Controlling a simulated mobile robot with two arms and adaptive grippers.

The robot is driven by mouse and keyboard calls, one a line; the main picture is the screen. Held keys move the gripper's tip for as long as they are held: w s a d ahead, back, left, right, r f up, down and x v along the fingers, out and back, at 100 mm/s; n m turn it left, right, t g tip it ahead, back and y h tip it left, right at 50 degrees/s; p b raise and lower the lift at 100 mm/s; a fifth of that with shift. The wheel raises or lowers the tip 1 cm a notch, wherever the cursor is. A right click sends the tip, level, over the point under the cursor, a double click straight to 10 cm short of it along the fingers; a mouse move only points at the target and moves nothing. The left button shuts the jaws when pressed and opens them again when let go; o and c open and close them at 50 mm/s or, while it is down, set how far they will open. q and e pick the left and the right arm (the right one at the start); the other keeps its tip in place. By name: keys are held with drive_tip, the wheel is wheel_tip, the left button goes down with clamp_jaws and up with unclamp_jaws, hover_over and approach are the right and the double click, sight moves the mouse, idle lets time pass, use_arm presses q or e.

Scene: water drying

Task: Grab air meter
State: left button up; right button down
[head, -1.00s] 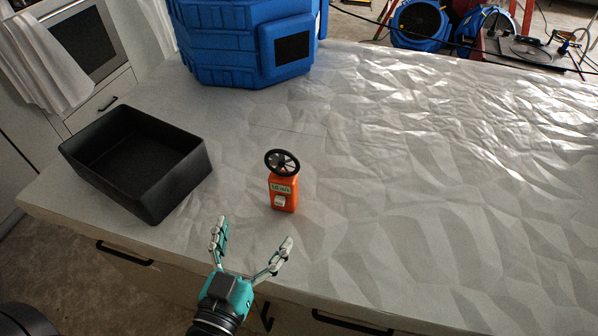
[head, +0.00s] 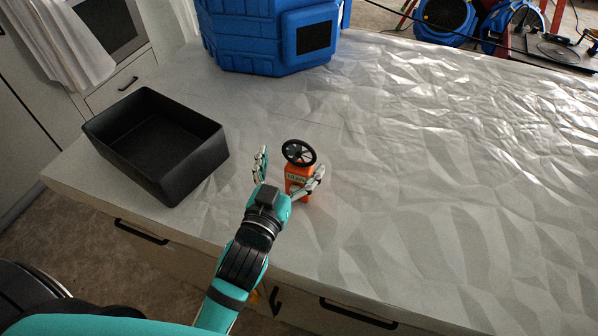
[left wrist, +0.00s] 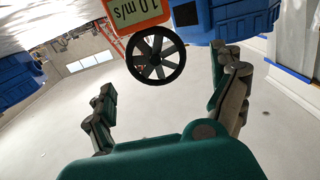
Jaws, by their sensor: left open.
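The air meter (head: 296,175) is an orange handheld body with a pale display and a black round fan on top. It stands upright on the table (head: 420,190). My left gripper (head: 291,163) is open at the meter. One finger is left of it with a gap, and the other overlaps its right side in the head view. I cannot tell if that finger touches it. In the left wrist view the meter's fan (left wrist: 155,55) and display (left wrist: 138,10) show at the top, beyond the spread fingers of the left gripper (left wrist: 165,75). My right gripper is not in view.
A black open bin (head: 160,190) stands left of the gripper, empty. A large blue case (head: 270,40) stands at the back of the table. The table right of the meter is clear. The table's front edge has drawers below it.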

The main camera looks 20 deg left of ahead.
sight(298, 151)
use_arm(q)
drive_tip(key=w, duration=0.1)
drive_tip(key=w+p, duration=0.1)
drive_tip(key=w, duration=0.2)
drive_tip(key=shift+d+r+p, duration=0.2)
drive_tip(key=shift+r+p, duration=0.05)
drive_tip(key=shift+p, duration=0.05)
drive_tip(key=shift+w+f, duration=0.15)
drive_tip(key=shift+w, duration=0.25)
drive_tip(key=shift+s, duration=0.1)
drive_tip(key=shift+c, duration=1.3)
drive_tip(key=c, duration=1.3)
drive_tip(key=shift+c, duration=0.8)
